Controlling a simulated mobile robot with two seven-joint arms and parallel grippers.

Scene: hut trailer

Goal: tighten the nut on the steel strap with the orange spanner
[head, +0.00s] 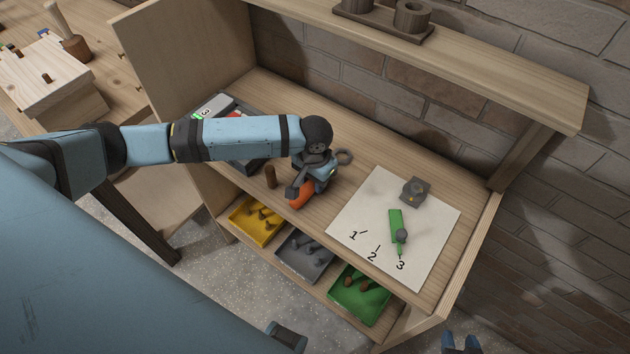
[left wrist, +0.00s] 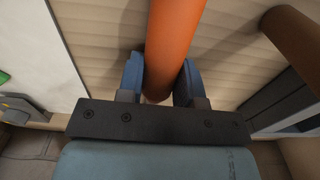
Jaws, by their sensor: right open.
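The orange spanner's handle (head: 302,193) is low over the bench's front part. In the left wrist view the orange handle (left wrist: 174,40) runs between the two blue fingers of my left gripper (left wrist: 163,82), which look closed against it. My left gripper (head: 309,180) covers the spanner's middle in the head view. I cannot tell which part is the strap's nut. My right gripper (head: 460,343) is open and empty at the bottom edge.
A brown peg (head: 270,176) stands left of my left gripper. A dark tray (head: 252,163) lies behind my forearm. Yellow (head: 249,232), grey (head: 292,264) and green (head: 352,318) bins sit below the bench front. A shelf (head: 470,52) overhangs the back. The sheet's left half is fairly clear.

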